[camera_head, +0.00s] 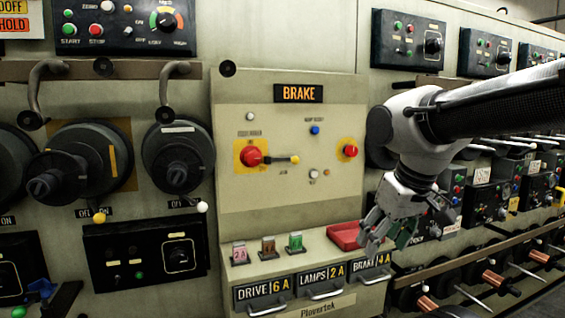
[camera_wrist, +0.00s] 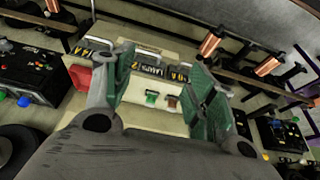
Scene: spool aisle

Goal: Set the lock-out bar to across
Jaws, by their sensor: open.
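The panel marked BRAKE (camera_head: 299,93) stands in the middle of the head view. On its left side is a red knob (camera_head: 251,156) on a yellow plate. A short bar with a yellow tip (camera_head: 295,159) lies nearly level just right of the knob; it looks like the lock-out bar, but no label I can read confirms this. My gripper (camera_head: 386,232) is open and empty, low and right of the bar, over the right end of the ledge. In the wrist view my gripper (camera_wrist: 162,88) has its green-padded fingers spread above the ledge; the bar is not visible there.
The ledge holds pink, brown and green fuse-like pieces (camera_head: 295,241) and a red tray (camera_head: 345,236) by my gripper. Labelled drawers with handles (camera_head: 324,292) are below. A second red button (camera_head: 350,150) is near my arm. Crank handles (camera_head: 168,85) stick out at left. The panel front is clear.

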